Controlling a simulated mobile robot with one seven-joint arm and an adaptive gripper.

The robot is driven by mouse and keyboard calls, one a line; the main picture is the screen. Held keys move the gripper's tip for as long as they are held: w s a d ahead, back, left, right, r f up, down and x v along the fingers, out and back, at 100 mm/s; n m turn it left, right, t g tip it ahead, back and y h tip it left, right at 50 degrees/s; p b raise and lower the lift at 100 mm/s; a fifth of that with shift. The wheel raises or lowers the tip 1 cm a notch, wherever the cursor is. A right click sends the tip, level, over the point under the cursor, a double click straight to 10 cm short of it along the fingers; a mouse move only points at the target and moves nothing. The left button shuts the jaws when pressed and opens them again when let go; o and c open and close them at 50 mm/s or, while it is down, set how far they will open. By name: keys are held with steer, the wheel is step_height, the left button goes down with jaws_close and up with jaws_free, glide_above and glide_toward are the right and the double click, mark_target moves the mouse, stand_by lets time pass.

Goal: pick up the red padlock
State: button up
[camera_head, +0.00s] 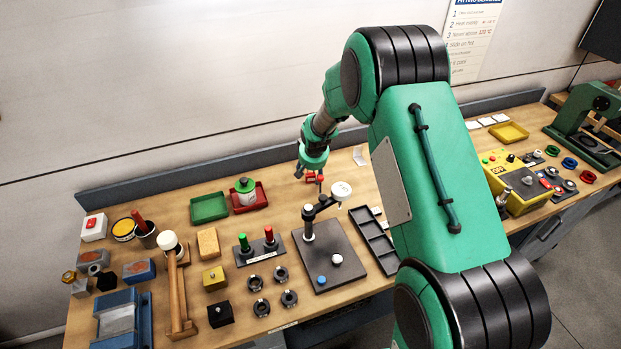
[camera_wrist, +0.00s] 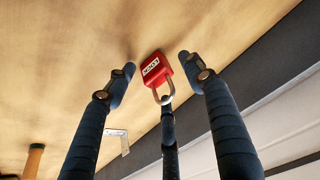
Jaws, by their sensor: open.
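The red padlock (camera_wrist: 156,69) lies on the wooden bench top with a white label on its body and its grey shackle toward the bottom of the wrist view. My gripper (camera_wrist: 156,68) is open, with one dark finger on each side of the padlock and a third finger below, close to or overlapping the shackle. I cannot tell whether that finger touches it. In the head view, my gripper (camera_head: 316,178) is over the back of the bench, and a small part of the red padlock (camera_head: 311,178) shows beside it, mostly hidden.
A measuring stand with a round dial (camera_head: 341,190) stands in front of my gripper. A red tray (camera_head: 262,203) with a green-topped container and a green tray (camera_head: 209,207) lie to the left. The back ledge (camera_head: 190,166) runs behind. A small metal bracket (camera_wrist: 118,137) lies near the padlock.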

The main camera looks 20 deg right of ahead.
mark_target(311, 175)
jaws_close()
stand_by(0.3)
step_height(311, 175, up, 10)
steer(key=p, duration=0.1)
stand_by(0.5)
stand_by(0.5)
